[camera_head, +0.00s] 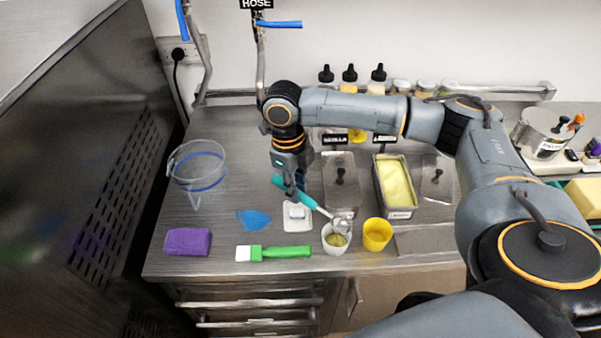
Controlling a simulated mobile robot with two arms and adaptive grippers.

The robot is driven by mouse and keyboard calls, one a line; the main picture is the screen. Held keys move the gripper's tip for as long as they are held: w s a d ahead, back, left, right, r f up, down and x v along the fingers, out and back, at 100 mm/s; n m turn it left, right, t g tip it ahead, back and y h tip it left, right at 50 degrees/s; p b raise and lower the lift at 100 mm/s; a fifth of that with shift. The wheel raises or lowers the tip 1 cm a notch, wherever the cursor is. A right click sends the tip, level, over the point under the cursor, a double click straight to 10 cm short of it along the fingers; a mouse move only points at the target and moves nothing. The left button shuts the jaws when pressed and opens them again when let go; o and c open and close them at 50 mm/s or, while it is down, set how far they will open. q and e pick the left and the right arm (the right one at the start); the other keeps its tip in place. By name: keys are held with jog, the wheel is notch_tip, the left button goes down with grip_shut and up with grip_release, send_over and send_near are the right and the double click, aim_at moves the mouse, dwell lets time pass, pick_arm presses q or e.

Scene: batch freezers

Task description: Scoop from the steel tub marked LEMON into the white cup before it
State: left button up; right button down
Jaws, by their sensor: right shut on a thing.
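My right gripper (291,192) is shut on the teal handle of a scoop (308,202), above the counter left of the tubs. The scoop's metal head (342,225) is over the rim of the white cup (334,249). Yellow-green stuff shows in that cup; I cannot tell whether any is still in the scoop. An open steel tub (401,213) of pale yellow stuff stands behind and to the right. A small black sign (385,139) behind it is too small to read fully. My left gripper is not in view.
A yellow cup (377,235) stands just right of the white cup. Lidded tubs (340,170) flank the open one.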

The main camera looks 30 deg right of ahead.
jog(key=shift+w+a+f+g+h+p, duration=0.3)
jog(key=shift+w+f+g+p, duration=0.15)
jog(key=shift+f+g, duration=0.35)
jog(key=shift+w+r+p, duration=0.15)
jog(key=shift+r+p, duration=0.25)
jog(key=shift+p, duration=0.1)
jog(key=shift+r+p, duration=0.5)
jog(key=shift+p, duration=0.05)
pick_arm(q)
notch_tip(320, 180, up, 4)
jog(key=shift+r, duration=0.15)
pick_arm(e)
jog(key=shift+s+d+r, duration=0.1)
jog(key=shift+s+r, duration=0.1)
jog(key=shift+r, duration=0.05)
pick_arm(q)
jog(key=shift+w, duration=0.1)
pick_arm(e)
jog(key=shift+w, duration=0.15)
